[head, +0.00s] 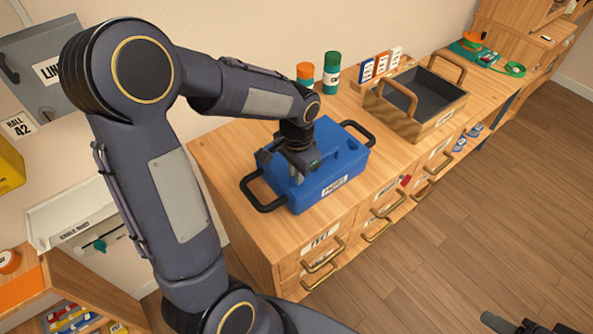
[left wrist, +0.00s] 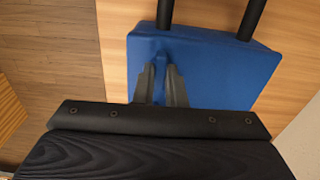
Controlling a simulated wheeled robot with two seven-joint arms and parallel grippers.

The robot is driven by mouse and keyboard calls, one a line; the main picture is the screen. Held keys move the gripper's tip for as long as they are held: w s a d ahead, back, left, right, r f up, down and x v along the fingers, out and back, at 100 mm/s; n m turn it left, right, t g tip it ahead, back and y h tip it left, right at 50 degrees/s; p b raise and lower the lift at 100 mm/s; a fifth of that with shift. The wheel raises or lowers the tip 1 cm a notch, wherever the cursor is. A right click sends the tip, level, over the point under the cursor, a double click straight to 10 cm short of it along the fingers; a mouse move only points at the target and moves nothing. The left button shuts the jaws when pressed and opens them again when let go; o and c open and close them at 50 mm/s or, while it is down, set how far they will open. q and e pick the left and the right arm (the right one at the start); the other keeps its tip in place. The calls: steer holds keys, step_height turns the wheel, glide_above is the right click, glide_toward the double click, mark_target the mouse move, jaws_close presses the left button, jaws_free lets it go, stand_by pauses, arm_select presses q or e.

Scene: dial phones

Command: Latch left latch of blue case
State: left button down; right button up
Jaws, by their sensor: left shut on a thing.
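The blue case (head: 338,160) lies on the wooden cabinet top, with a black handle at each end and a white label on its front side. It also shows in the left wrist view (left wrist: 225,75). My left gripper (head: 300,180) is over the left part of the case, pointing down. In the left wrist view its fingers (left wrist: 160,85) are shut on a small raised blue latch (left wrist: 161,62) on the case. The gripper and wrist hide most of that part in the head view. My right gripper (head: 525,327) shows only partly at the lower right, away from the case.
An open wooden tray (head: 428,95) with handles stands right of the case. An orange-topped bottle (head: 305,74) and a green bottle (head: 331,73) stand behind it. Drawers with handles (head: 325,255) line the cabinet front. The counter left of the case is bare.

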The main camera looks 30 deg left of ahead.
arm_select(q)
steer(key=shift+m, duration=0.3)
steer(key=c, duration=1.5)
jaws_free()
step_height(320, 180, up, 8)
steer(key=shift+f, duration=0.2)
steer(key=shift+r, duration=0.1)
